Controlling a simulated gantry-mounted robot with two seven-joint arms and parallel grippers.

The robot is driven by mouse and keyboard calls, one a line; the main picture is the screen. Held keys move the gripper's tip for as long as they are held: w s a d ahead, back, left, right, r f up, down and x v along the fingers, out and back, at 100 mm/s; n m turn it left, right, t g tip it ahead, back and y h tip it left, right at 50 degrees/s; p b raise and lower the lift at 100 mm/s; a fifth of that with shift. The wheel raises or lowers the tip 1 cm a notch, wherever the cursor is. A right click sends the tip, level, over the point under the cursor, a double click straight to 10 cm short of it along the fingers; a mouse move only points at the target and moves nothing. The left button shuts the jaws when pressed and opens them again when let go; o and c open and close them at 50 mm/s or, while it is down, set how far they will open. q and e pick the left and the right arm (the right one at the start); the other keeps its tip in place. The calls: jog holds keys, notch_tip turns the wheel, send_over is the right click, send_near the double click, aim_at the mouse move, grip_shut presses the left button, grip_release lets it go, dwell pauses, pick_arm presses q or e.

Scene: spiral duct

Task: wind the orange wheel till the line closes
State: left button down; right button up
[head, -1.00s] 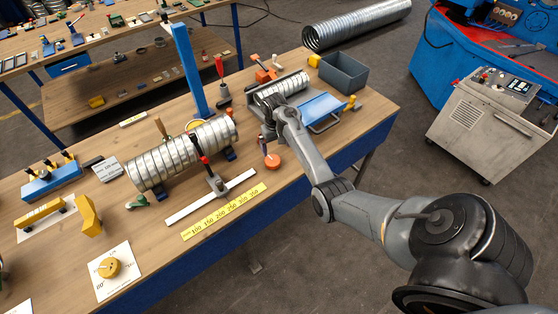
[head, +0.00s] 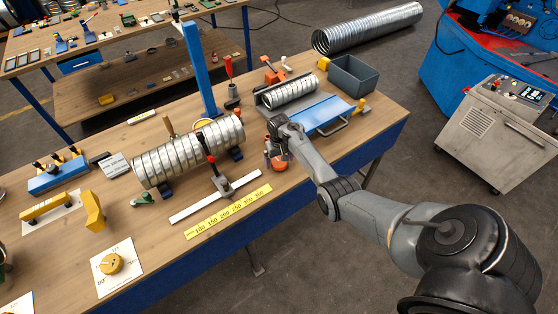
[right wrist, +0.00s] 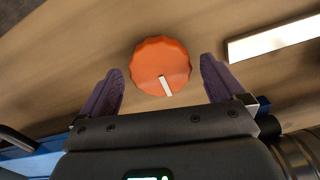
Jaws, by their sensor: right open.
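The orange wheel (head: 280,165) lies near the bench's front edge, partly hidden under my right gripper (head: 274,154) in the head view. In the right wrist view the orange wheel (right wrist: 155,58) is round with a scalloped rim and a white mark pointing toward the gripper's body. The purple fingers of my right gripper (right wrist: 162,65) stand apart, one on each side of the wheel with a gap to its rim. They hold nothing. Whether the fingertips are down at wheel height is unclear. My left gripper is out of view. I cannot tell which line the task means.
A ribbed metal duct (head: 190,152) rests on supports left of the wheel. A shorter duct piece (head: 291,91) lies behind my gripper beside a blue tray (head: 318,112). A yellow scale strip (head: 228,211) and a white bar (head: 190,212) lie in front.

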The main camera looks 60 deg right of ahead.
jog(key=shift+f, duration=0.15)
jog(key=c, duration=1)
jog(key=shift+c, duration=0.2)
